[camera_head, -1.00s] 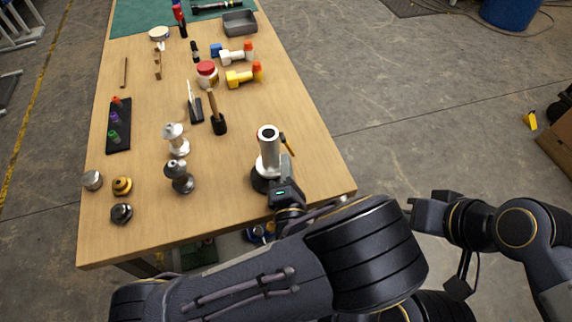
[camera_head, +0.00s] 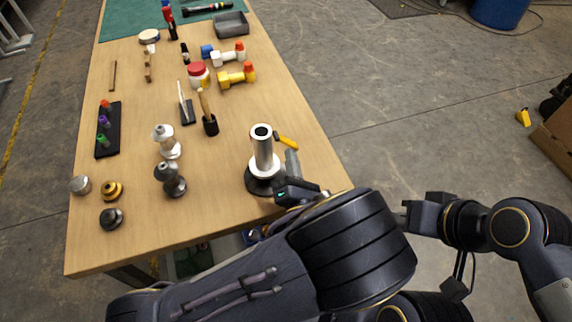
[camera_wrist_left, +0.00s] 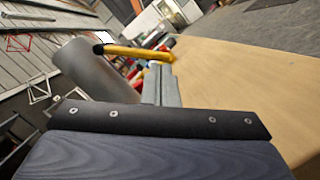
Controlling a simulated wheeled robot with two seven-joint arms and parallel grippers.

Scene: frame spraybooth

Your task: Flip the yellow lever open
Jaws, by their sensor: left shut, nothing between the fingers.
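The yellow lever (camera_head: 286,141) sticks out to the right from the upper side of an upright silver cylinder (camera_head: 263,155) on a round dark base (camera_head: 264,182). My left gripper (camera_head: 292,160) is shut and empty, right of the cylinder and just below the lever's outer part. In the left wrist view the lever (camera_wrist_left: 135,52) runs from a dark pivot by the cylinder (camera_wrist_left: 88,72) across beyond my shut fingertips (camera_wrist_left: 160,82). I cannot tell whether they touch it. My right gripper (camera_head: 415,213) is off the table at the right, its jaws unclear.
The wooden table (camera_head: 220,215) has a free right edge near my left arm. Silver-grey knobbed parts (camera_head: 170,180) stand left of the cylinder. A black holder (camera_head: 210,125), a red-lidded jar (camera_head: 198,75) and yellow (camera_head: 235,77) and white (camera_head: 228,57) fittings lie farther back.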

